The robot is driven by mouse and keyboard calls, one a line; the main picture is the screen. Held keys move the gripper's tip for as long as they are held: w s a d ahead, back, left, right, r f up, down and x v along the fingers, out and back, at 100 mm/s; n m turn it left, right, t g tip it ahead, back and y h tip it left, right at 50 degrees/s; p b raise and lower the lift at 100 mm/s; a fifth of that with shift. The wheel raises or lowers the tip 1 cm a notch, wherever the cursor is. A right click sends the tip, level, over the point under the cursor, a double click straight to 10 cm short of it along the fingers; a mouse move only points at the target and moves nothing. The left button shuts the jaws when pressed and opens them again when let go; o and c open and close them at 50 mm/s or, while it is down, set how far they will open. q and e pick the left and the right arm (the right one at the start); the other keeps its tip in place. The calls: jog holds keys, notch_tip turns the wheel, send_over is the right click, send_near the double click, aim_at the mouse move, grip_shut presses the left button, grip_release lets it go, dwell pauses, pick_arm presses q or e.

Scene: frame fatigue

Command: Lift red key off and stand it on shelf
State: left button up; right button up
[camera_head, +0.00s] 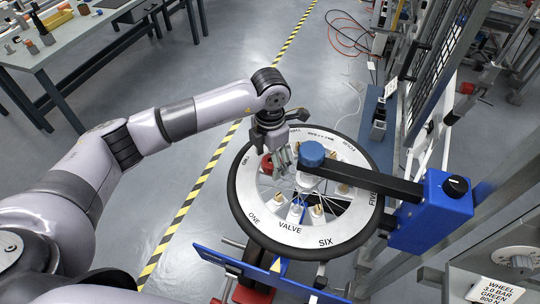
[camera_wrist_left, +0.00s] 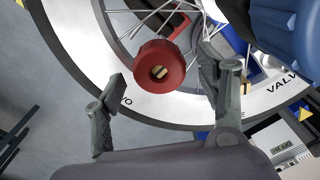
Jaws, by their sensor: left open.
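The red key (camera_head: 267,164), a round knob with a brass-coloured centre, is at the wheel (camera_head: 290,237) beside its spokes. In the left wrist view the red key (camera_wrist_left: 160,68) appears between the fingers, with a red arm reaching up and right from it. My left gripper (camera_head: 280,158) is over the wheel's upper left part. Its fingers (camera_wrist_left: 160,72) are open and spread to either side of the key, with visible gaps. The head view partly hides the key behind the gripper. I cannot tell which surface is the shelf. My right gripper is not in view.
A blue cap (camera_head: 312,153) on a black arm (camera_head: 370,184) from a blue block (camera_head: 432,212) is close right of my gripper. A blue ledge (camera_head: 376,150) lies behind the wheel. A sign (camera_head: 494,291) is at lower right. A workbench (camera_head: 75,35) stands upper left.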

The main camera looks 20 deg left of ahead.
pick_arm(q)
jog(key=shift+c, duration=0.5)
jog(key=c, duration=1.3)
jog(key=shift+r+p, duration=0.8)
jog(key=shift+r, duration=1.15)
jog(key=shift+r+p, duration=0.85)
jog(key=shift+r, duration=1.15)
